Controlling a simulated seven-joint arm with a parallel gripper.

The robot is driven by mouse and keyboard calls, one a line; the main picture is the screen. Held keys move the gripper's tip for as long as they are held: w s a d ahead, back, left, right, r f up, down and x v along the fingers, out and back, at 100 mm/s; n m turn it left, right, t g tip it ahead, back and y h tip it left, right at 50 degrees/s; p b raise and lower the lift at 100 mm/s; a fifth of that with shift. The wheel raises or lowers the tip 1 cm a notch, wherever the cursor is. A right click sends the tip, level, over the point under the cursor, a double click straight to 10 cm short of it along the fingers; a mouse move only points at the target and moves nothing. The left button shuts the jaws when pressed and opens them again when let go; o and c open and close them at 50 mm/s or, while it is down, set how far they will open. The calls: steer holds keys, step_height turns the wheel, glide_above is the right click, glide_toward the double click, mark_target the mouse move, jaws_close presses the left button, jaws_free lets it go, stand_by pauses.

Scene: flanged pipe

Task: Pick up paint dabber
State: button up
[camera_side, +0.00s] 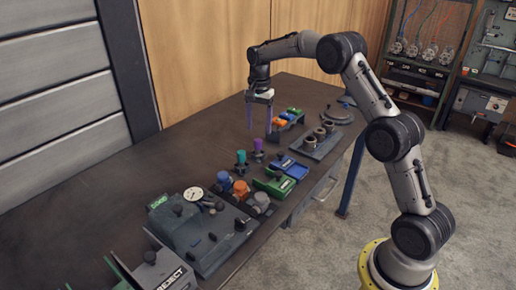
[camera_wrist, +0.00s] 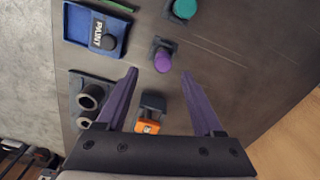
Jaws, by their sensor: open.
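A blue tray marked PAINT (camera_wrist: 76,24) shows at the upper left of the wrist view; it is also in the side view (camera_side: 297,170). A dark round-topped piece (camera_wrist: 109,42) sits at the tray, possibly the paint dabber; I cannot be sure. A purple-topped piece (camera_wrist: 162,60) and a teal-topped piece (camera_wrist: 185,9) stand upright on the table, also in the side view, purple (camera_side: 258,145) and teal (camera_side: 241,156). My gripper (camera_side: 259,124) is open and empty above the table, beyond these pieces. Its purple fingers (camera_wrist: 160,74) point down, apart from everything.
A grey plate with several dark rings (camera_side: 320,140) is near the table edge. A gauge fixture (camera_side: 195,225) and green trays (camera_side: 274,187) stand nearer. The table's left side is clear.

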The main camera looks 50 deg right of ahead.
mark_target(258, 140)
steer(key=f, duration=0.8)
steer(key=shift+w+f, duration=0.25)
jaws_close()
